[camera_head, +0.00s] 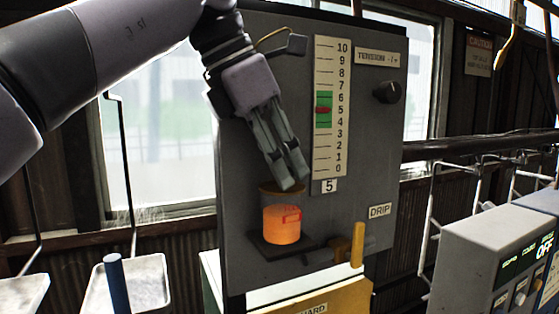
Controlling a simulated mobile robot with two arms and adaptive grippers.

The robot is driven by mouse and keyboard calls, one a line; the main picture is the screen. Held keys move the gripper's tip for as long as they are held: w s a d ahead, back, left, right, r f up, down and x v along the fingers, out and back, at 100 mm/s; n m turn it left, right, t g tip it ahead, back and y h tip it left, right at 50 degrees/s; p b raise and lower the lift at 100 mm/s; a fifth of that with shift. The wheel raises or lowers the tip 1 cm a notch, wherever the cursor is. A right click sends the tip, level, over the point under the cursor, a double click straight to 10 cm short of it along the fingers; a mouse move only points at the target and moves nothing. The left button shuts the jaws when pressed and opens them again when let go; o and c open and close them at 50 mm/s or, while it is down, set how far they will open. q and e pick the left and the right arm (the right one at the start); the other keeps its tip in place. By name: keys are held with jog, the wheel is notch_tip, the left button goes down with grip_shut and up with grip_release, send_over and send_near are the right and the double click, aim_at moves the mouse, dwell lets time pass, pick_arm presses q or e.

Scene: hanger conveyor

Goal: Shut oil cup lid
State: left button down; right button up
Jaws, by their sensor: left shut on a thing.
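The oil cup (281,226) stands on a small dark bracket on the front of the grey panel. It is a clear cup with glowing orange oil in its lower part and a red mark on its side. My left gripper (288,184) comes down from the upper left, with its fingertips at the cup's top. Its fingers are close together, shut on what seems to be the oil cup lid (267,188). The fingers hide most of the lid, so its exact angle cannot be told. My right gripper is not in view.
The panel carries a tension scale (331,105), a black knob (388,91) and a yellow drip lever (357,245) right of the cup. A grey control box (480,262) and hanging wire hooks are at the right. Metal trays (140,283) hang at the lower left.

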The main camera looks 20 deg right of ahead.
pick_arm(q)
jog(key=shift+f, duration=0.1)
jog(key=c, duration=1.4)
grip_release()
jog(key=shift+d, duration=0.1)
jog(key=shift+a+r, duration=0.3)
jog(key=shift+r, duration=0.35)
jog(key=a, duration=1.2)
jog(key=shift+s, duration=0.2)
jog(key=shift+f, duration=0.1)
